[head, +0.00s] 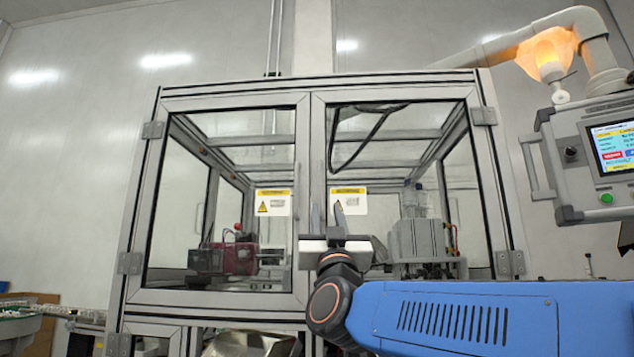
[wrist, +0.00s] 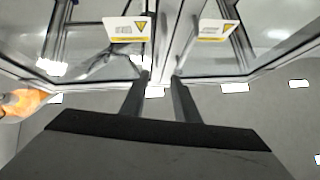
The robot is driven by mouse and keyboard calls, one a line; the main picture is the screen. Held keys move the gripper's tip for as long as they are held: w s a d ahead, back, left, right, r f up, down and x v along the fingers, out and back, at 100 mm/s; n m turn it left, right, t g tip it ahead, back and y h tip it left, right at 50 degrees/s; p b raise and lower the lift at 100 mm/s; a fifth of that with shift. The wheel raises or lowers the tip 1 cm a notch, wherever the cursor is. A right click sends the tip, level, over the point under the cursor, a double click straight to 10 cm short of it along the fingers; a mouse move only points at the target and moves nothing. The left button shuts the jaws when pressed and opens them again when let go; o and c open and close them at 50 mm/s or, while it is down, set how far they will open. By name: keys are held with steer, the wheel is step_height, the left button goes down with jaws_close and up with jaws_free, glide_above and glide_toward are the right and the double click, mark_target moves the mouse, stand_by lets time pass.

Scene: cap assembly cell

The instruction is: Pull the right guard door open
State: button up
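The right guard door (head: 394,95) is a framed glass panel on the right half of the machine's front. It looks closed, with hinges on its right side and a yellow-and-white warning label (head: 348,201) near its inner edge. In the wrist view a label on the glass (wrist: 127,29) appears upside down. My gripper (head: 328,212) is in front of the meeting door frames, low and near the middle. In the wrist view its two fingers (wrist: 161,78) are apart, with pale frame showing between them. I see nothing held. I cannot make out a door handle or any contact.
The left guard door (head: 230,103) stands beside it and also looks closed. A control panel (head: 596,155) on a thick pale arm hangs at the right. A metal tray (head: 250,345) lies low under the left door. Machinery sits behind the glass.

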mark_target(321, 181)
steer(key=x, duration=1.6)
steer(key=shift+w+r, duration=0.2)
jaws_close()
